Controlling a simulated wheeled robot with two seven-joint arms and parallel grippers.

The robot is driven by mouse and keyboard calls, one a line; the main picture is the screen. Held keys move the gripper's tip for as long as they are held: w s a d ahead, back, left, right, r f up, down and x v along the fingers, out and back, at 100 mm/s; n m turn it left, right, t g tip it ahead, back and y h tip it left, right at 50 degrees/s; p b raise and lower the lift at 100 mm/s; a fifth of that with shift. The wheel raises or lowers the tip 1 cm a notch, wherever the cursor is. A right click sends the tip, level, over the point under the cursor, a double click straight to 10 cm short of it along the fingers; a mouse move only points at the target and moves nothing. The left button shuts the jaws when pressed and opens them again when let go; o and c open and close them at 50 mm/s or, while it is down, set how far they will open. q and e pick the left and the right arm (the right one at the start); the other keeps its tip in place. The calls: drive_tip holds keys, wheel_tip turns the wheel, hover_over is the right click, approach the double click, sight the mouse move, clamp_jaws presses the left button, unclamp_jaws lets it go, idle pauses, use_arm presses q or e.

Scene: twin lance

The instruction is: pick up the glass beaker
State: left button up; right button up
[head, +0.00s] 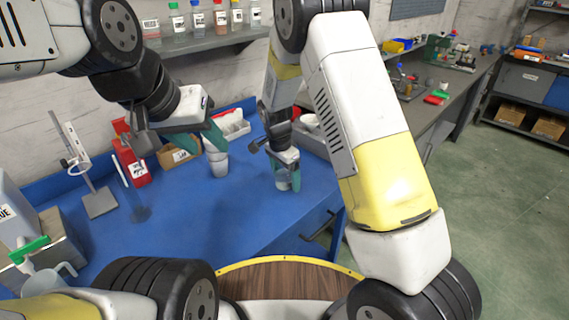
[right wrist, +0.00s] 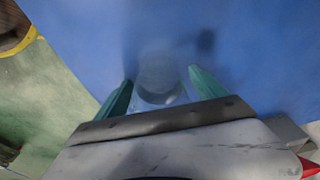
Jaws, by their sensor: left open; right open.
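The glass beaker (head: 283,184) stands on the blue bench, small and clear. My right gripper (head: 288,180) points down over it, its teal fingers open around it. In the right wrist view the clear round beaker (right wrist: 160,75) shows between the open teal fingers (right wrist: 152,88), with no clear sign of contact. My left gripper (head: 207,142) is open, above and close to a grey-white cup (head: 218,162) on the bench. Whether it touches the cup I cannot tell.
The blue bench (head: 190,240) has free room in front. A ring stand (head: 100,202), a red bottle (head: 132,165), a cardboard box (head: 178,155) and a white tray (head: 232,125) stand on its left and back. A wall shelf (head: 205,41) with bottles hangs behind.

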drive_tip(key=c, duration=1.6)
drive_tip(key=shift+r, duration=0.15)
drive_tip(key=shift+r, duration=1.4)
drive_tip(key=shift+s+a+r, duration=0.1)
drive_tip(key=shift+s+r, duration=0.05)
drive_tip(key=shift+r, duration=0.1)
drive_tip(key=s+a, duration=0.2)
drive_tip(key=s, duration=0.2)
drive_tip(key=s+a+r, duration=0.1)
drive_tip(key=s, duration=0.4)
drive_tip(key=s+a, duration=0.2)
drive_tip(key=s, duration=0.3)
drive_tip(key=shift+s+a+r, duration=0.2)
drive_tip(key=shift+s+a, duration=0.05)
drive_tip(key=shift+a, duration=0.05)
